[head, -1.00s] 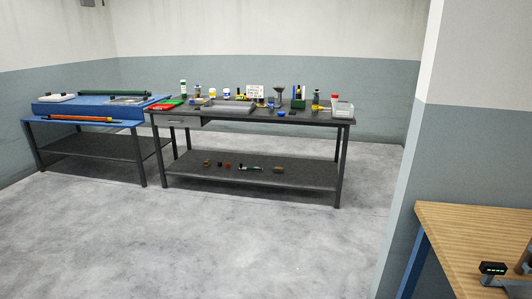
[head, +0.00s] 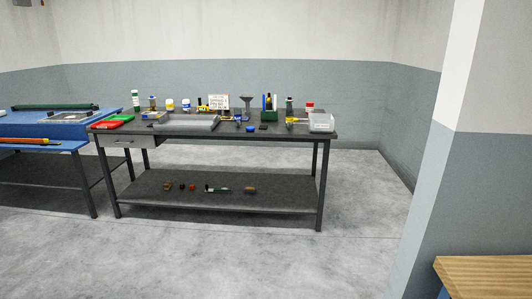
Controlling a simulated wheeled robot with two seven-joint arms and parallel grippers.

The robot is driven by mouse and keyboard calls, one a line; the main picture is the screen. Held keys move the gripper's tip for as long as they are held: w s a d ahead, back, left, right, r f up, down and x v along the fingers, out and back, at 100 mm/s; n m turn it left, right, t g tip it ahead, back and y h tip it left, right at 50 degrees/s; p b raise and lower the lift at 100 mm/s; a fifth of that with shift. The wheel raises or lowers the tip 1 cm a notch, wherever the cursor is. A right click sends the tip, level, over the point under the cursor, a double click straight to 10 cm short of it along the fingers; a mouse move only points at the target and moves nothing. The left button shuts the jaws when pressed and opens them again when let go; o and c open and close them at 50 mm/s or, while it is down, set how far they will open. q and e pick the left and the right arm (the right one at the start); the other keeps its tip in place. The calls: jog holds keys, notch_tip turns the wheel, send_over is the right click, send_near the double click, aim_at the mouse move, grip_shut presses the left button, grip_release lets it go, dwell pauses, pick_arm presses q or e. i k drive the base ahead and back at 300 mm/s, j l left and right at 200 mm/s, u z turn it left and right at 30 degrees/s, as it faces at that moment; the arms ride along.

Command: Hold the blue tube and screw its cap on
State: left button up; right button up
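The dark workbench (head: 285,132) stands ahead across open floor, crowded with small things. A small green rack (head: 270,104) near its back edge holds upright dark or blue pieces; I cannot tell whether one is the blue tube. A round blue piece (head: 251,129) lies near the front edge of the benchtop; it is too small to tell whether it is a cap. Neither of my grippers is in view.
Bottles, a white sign (head: 219,102), a funnel (head: 247,104), a grey tray (head: 190,123) and a clear bin (head: 321,122) share the bench. A blue table (head: 40,136) stands left. A wall corner (head: 440,200) and wooden table (head: 490,273) are right. The floor (head: 240,262) between is clear.

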aim_at(237, 111)
jog(key=i, duration=1.25)
jog(key=i+z, duration=0.1)
jog(key=i, duration=1.15)
jog(key=i+l, duration=0.2)
jog(key=i, duration=0.3)
jog(key=i+l, duration=0.25)
jog(key=i, duration=0.3)
jog(key=i+l, duration=0.2)
jog(key=i, duration=0.3)
jog(key=i+l+u, duration=0.1)
jog(key=i, duration=0.45)
jog(key=l, duration=0.1)
